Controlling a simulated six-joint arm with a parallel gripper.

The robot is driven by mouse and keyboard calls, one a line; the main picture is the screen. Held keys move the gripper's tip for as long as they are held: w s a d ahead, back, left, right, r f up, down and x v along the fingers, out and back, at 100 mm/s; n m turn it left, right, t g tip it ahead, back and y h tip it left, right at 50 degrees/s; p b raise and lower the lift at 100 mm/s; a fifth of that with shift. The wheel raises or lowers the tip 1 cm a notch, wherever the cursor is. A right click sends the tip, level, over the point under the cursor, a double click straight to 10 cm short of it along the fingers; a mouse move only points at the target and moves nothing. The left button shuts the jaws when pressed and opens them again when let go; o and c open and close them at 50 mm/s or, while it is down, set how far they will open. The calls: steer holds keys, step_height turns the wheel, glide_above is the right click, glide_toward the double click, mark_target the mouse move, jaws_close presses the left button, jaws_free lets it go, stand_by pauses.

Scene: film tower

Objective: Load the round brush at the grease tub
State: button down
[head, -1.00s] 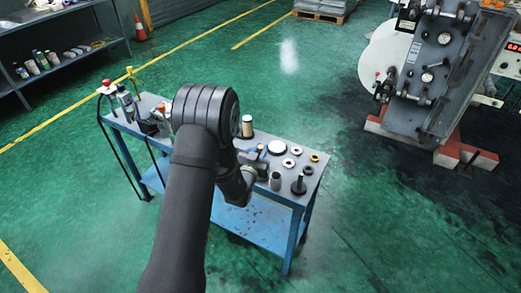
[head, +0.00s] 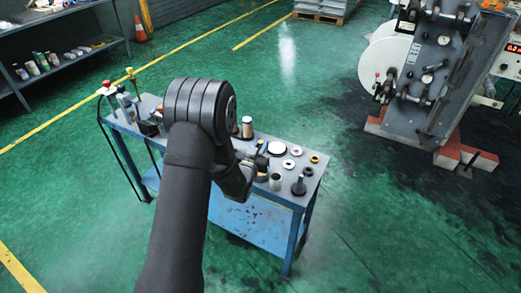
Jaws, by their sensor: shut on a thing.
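My gripper (head: 258,161) is at the near side of the blue bench, partly hidden by my arm. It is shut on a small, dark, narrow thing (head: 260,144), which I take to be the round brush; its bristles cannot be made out. A wide, low round tub with a pale top (head: 277,148) stands on the bench just beyond and right of the gripper. It looks like the grease tub. I cannot tell whether the brush touches it.
The blue bench (head: 290,200) also carries a pale cylinder (head: 275,182), a dark post on a round base (head: 299,186), several rings and a tan-sided can (head: 247,127). Bottles and tools crowd its left end. A grey machine (head: 430,80) stands at the right; green floor lies between.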

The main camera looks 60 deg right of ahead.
steer(key=shift+r, duration=2)
steer(key=w+a+f+n+t+y, duration=0.25)
steer(key=w+a+n+t, duration=0.2)
steer(key=w+a, duration=0.95)
steer(key=w+a+f+n+t+y, duration=0.1)
steer(key=w+a+n+t+y, duration=0.35)
steer(key=w+a, duration=0.95)
steer(key=w+a+f+n+t+y, duration=0.1)
steer(key=w+a+n+t+y, duration=0.1)
steer(key=a, duration=1)
steer(key=w+a+f+n+t+y, duration=0.1)
steer(key=a+y, duration=0.4)
steer(key=a, duration=0.8)
steer(key=w+a+f+n+t+y, duration=0.1)
steer(key=w+a+n+t+y, duration=0.2)
steer(key=a, duration=0.9)
steer(key=shift+w+a+n+y, duration=0.35)
steer(key=shift+w+n, duration=0.25)
steer(key=shift+w, duration=0.55)
steer(key=shift+d, duration=0.1)
